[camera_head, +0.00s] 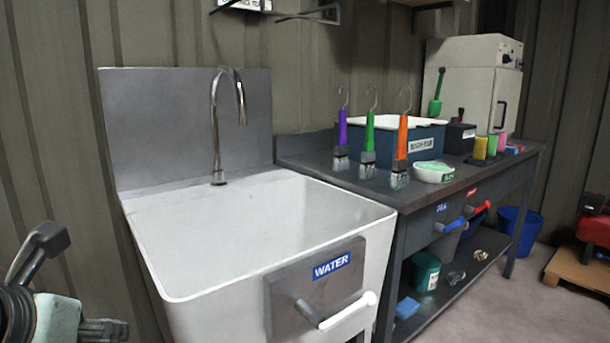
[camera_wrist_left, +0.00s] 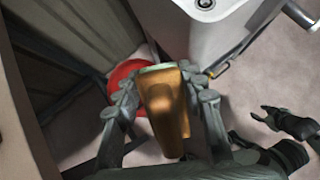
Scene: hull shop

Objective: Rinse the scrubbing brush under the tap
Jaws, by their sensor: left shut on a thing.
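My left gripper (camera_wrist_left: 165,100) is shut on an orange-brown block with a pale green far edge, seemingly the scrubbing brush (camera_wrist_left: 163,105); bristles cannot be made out. In the head view part of my left gripper (camera_head: 100,330) shows at the bottom left, outside the sink, and the brush is out of sight. The tap (camera_head: 228,120) arches over the white sink (camera_head: 290,225), with no stream visible. A white-tipped lever (camera_head: 345,312) sits under the WATER label (camera_head: 332,266). My right gripper (camera_wrist_left: 265,128) seems open and empty at the wrist view's right.
A grey bench (camera_head: 440,195) right of the sink holds upright purple, green and orange handled tools, a blue tub (camera_head: 425,143) and a white cabinet (camera_head: 480,80). A red round thing (camera_wrist_left: 123,75) lies below my left gripper. The basin is clear.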

